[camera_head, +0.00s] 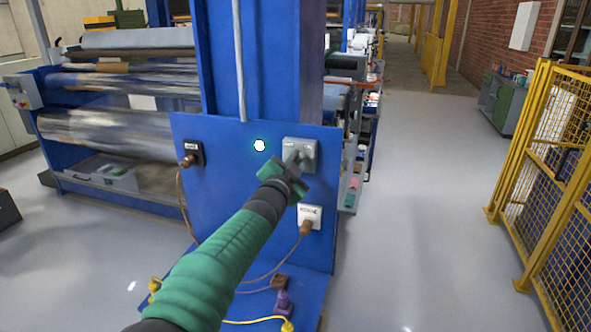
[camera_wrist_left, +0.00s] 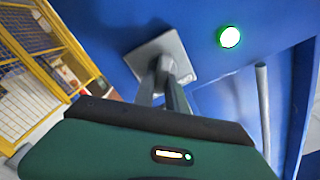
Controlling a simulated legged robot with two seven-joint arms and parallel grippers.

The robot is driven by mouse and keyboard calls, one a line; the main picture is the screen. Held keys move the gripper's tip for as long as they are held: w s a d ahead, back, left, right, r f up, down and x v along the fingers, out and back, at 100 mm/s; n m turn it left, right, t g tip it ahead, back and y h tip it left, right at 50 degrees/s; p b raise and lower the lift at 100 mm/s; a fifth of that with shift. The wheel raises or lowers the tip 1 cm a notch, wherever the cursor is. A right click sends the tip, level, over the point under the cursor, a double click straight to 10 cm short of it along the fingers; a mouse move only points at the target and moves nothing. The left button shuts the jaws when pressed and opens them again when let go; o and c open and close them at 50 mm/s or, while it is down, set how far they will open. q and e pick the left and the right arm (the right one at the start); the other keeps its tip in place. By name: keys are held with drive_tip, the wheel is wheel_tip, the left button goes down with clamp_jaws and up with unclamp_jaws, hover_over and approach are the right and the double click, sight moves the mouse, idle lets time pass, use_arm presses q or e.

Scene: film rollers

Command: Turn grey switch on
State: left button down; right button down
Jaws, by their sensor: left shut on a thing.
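The grey switch (camera_head: 306,147) is a box on the blue panel (camera_head: 236,190), right of a glowing white-green round light (camera_head: 260,145). My left gripper (camera_head: 293,160) is at the switch, with its fingers over the box's left and lower part. In the left wrist view, the grey switch (camera_wrist_left: 180,60) lies just ahead of my left gripper (camera_wrist_left: 165,85). The fingers are close together, shut on the switch's handle, which they largely hide. The round light (camera_wrist_left: 230,37) shows green-rimmed there too. My right gripper is not in view.
A black socket (camera_head: 190,153) and a white socket (camera_head: 309,216) with brown plugs are on the same panel. Cables and plugs (camera_head: 284,300) lie at its base. Yellow mesh fencing (camera_head: 550,160) stands right. The grey floor (camera_head: 420,190) between is clear.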

use_arm(q)
drive_tip(key=shift+d+m+b, duration=0.1)
drive_tip(key=shift+m+b, duration=0.2)
drive_tip(key=shift+m, duration=0.2)
drive_tip(key=c, duration=1.4)
unclamp_jaws()
drive_tip(key=shift+d, duration=0.1)
drive_tip(key=shift+o, duration=0.2)
drive_tip(key=shift+s, duration=0.2)
drive_tip(key=b+v, duration=0.4)
drive_tip(key=v, duration=1.2)
drive_tip(key=shift+s+b, duration=0.25)
drive_tip(key=shift+b, duration=0.15)
drive_tip(key=shift+f, duration=0.15)
